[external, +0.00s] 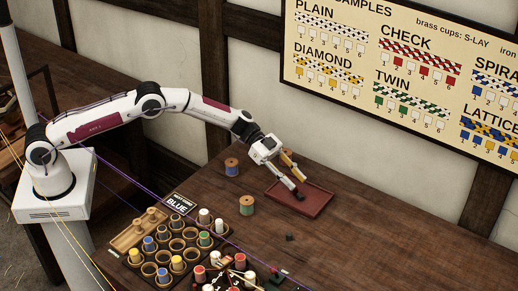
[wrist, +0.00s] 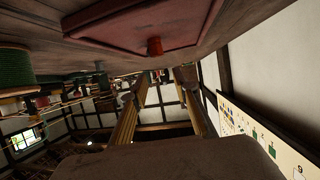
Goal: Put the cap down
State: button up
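My gripper (external: 294,175) is low over the dark red tray (external: 318,204) in the external view, one dark fingertip at the tray's left part. In the wrist view the two fingers of my gripper (wrist: 158,92) stand apart, with nothing visible held between them. A small orange-red piece (wrist: 154,46), possibly the cap, shows at the edge of the red tray (wrist: 120,22), beyond the fingertips. I cannot tell whether it touches the tray. In the external view I cannot make the piece out; my gripper may hide it.
A green spool (external: 247,206) and a blue spool (external: 232,168) stand left of the tray. A small dark piece (external: 290,237) lies on the table. Room right of the tray is clear.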

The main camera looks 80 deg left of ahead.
jog(key=v, duration=1.1)
dwell(0.6)
jog(key=w+a+r+n+t+y, duration=0.1)
jog(key=a+r+n+t+y, duration=0.15)
jog(key=r, duration=0.75)
jog(key=w+a+r+n+t+y, duration=0.1)
jog(key=r+t+y, duration=0.2)
jog(key=r, duration=0.7)
jog(key=s+a+r+n+y, duration=0.4)
jog(key=s+r+y, duration=0.3)
jog(key=s+r, duration=0.45)
jog(key=s+f+n+g+y, duration=0.1)
jog(key=s+f+n+g, duration=0.15)
jog(key=s, duration=1.65)
jog(key=s+d+f+g+h, duration=0.1)
jog(key=s+d+f+g, duration=0.1)
jog(key=s, duration=0.6)
jog(key=s+d+f+g, duration=0.1)
jog(key=s+d+f, duration=0.2)
jog(key=s, duration=0.6)
jog(key=s+d+f+g+h, duration=0.1)
jog(key=s+d+f+g, duration=0.1)
jog(key=s+f, duration=0.3)
jog(key=s+d, duration=0.1)
jog(key=s, duration=0.2)
jog(key=shift+s+d+n+g+h, duration=0.2)
jog(key=shift+d+n+g+h, duration=0.05)
jog(key=shift+n+g+h, duration=0.1)
